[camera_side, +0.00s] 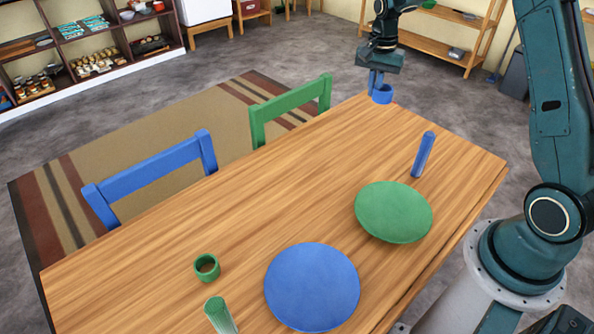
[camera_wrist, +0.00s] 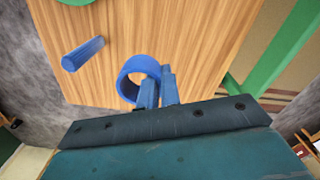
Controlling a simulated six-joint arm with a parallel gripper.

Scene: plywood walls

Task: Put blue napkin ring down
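The blue napkin ring (camera_side: 382,96) is at the far right corner of the wooden table (camera_side: 250,190), at the tips of my gripper (camera_side: 375,80). In the wrist view the ring (camera_wrist: 126,79) shows its round opening, and the blue fingers of my gripper (camera_wrist: 158,88) are close together at its right side, shut on its wall. Whether the ring touches the tabletop or hangs a little above it, I cannot tell. A green napkin ring (camera_side: 207,268) stands near the front left of the table.
Green (camera_side: 290,106) and blue (camera_side: 150,177) chairs line the far edge. The table's middle is clear.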

